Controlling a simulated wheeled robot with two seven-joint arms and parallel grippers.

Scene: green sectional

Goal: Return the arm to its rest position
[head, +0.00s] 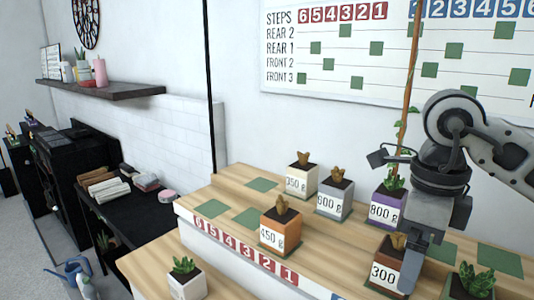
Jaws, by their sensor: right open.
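My right gripper (412,268) is at the right of the head view, on the arm that comes in from the right edge. It points down, and its jaws are open. Its lower part overlaps the right side of a brown plant pot (384,272) labelled 300, and I cannot tell whether they touch. Nothing is seen held. A purple pot (381,213) labelled 800 g stands just left of and behind the gripper, with a tall stake and vine. My left gripper is not in view.
Other pots stand on the stepped wooden shelf (225,192): a white one (300,183), a grey one (333,205), an orange one (279,235) labelled 450 g, and a lower white one (187,287). A green plant (472,279) is right of the gripper. A chart (385,48) hangs behind.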

